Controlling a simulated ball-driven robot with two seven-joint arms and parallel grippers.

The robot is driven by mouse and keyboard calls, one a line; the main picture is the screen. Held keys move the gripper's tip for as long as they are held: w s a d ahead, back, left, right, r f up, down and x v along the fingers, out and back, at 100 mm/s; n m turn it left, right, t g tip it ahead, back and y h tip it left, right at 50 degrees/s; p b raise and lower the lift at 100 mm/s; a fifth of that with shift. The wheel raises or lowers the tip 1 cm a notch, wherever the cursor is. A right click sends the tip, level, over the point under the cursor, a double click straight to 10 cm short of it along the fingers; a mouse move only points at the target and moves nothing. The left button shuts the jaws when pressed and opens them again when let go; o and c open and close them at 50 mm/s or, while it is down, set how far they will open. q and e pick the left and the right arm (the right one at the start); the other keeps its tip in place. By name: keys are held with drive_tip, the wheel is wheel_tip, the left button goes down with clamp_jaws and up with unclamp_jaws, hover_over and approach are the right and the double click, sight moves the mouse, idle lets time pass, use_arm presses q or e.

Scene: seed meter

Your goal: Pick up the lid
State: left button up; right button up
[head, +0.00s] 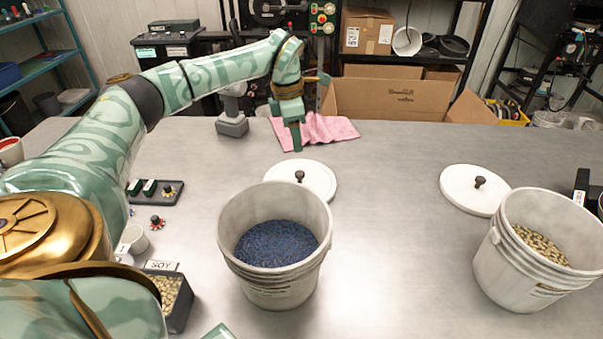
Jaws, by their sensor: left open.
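One white round lid (316,178) with a dark knob lies flat on the table, just behind the bucket of blue seed (278,282). A second white lid (470,195) with a dark knob lies behind the bucket of pale seed (507,278) at the right. The near bucket rims hide part of each lid's front edge. My left gripper (295,142) is open and empty, pointing down above the table beyond the first lid, by the pink cloth (335,128). It is apart from both lids. My right gripper does not show.
A black tray (150,198), a white cup (134,238) and a dark bin labelled SOY (180,310) stand left of the blue-seed bucket. A grey device (232,125) and an open cardboard box (390,100) are at the back. The table between the buckets is clear.

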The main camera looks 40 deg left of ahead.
use_arm(q)
drive_tip(key=b, duration=0.2)
hover_over(299, 173)
wheel_tip(299, 173, down, 7)
drive_tip(key=shift+s+r, duration=0.1)
drive_tip(key=f+b, duration=0.1)
drive_tip(key=f, duration=0.4)
drive_tip(key=shift+w+f+b, duration=0.15)
drive_tip(key=shift+w+b, duration=0.05)
drive_tip(key=shift+b, duration=0.15)
drive_tip(key=c, duration=1.1)
drive_tip(key=shift+o, duration=0.2)
